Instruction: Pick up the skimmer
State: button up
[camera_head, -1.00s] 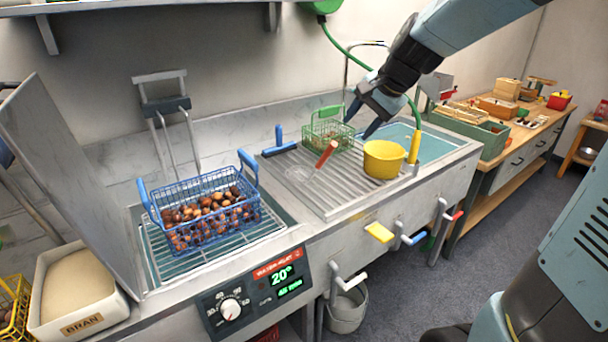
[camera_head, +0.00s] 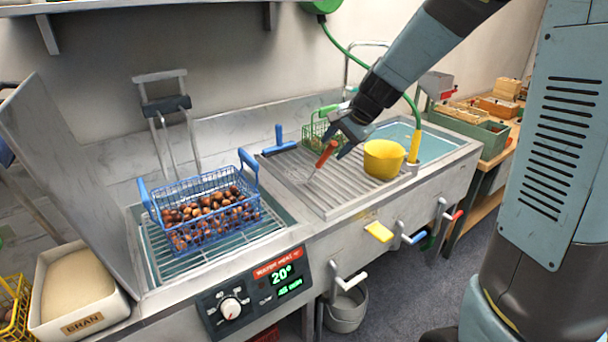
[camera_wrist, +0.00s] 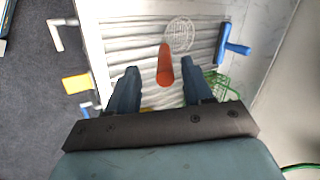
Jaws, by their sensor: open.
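The skimmer has an orange-red handle (camera_head: 327,153) and a pale wire head (camera_head: 297,175). It lies on the ribbed drainboard (camera_head: 345,192), with its handle slanting up. In the wrist view the skimmer handle (camera_wrist: 165,64) points toward me between the fingers, and its round wire head (camera_wrist: 180,34) lies beyond. My gripper (camera_head: 338,142) is open over the drainboard at the handle. In the wrist view my gripper (camera_wrist: 158,72) has one finger on each side of the handle, with gaps between. Contact with the handle does not show.
A yellow pot (camera_head: 384,158) stands right of the handle. A green basket (camera_head: 314,134) is behind my gripper, partly hidden. A blue squeegee-like tool (camera_head: 279,143) lies to the left. A blue basket of chestnuts (camera_head: 205,214) sits further left. The front drainboard is clear.

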aim_at(328, 152)
jog(key=x, duration=0.3)
jog(key=shift+w+f, duration=0.2)
jog(key=shift+w, duration=0.35)
jog(key=shift+w+a+f, duration=0.25)
jog(key=shift+a+f, duration=0.1)
jog(key=shift+f, duration=0.25)
grip_shut()
